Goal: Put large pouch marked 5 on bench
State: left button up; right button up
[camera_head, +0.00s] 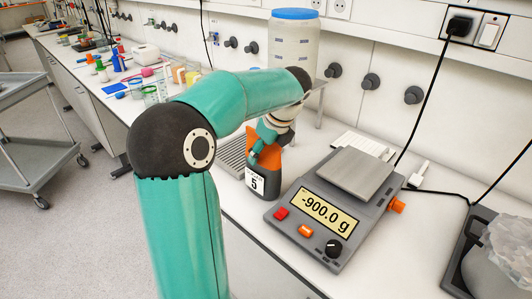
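The large pouch marked 5 (255,182) is dark grey and orange with a white label. It is upright just left of the scale, at the bench (238,218); I cannot tell whether its base touches the surface. My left gripper (258,153) is at the pouch's upper end, with a teal finger in front of the orange part. The far finger is hidden, so its grip is unclear. My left arm hides part of the bench behind. My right gripper is not in view.
A scale (318,237) reading -900.0 g stands right of the pouch with its pan (356,173) empty. A blue-lidded container (294,35) stands behind. A dark tray (462,250) with a clear bag is at the right. Bench between scale and tray is mostly clear.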

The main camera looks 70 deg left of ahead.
pick_arm(q)
jog(key=p+v, duration=0.1)
jog(key=v, duration=1.1)
jog(key=shift+w+r+p, duration=0.1)
jog(key=shift+p, duration=0.3)
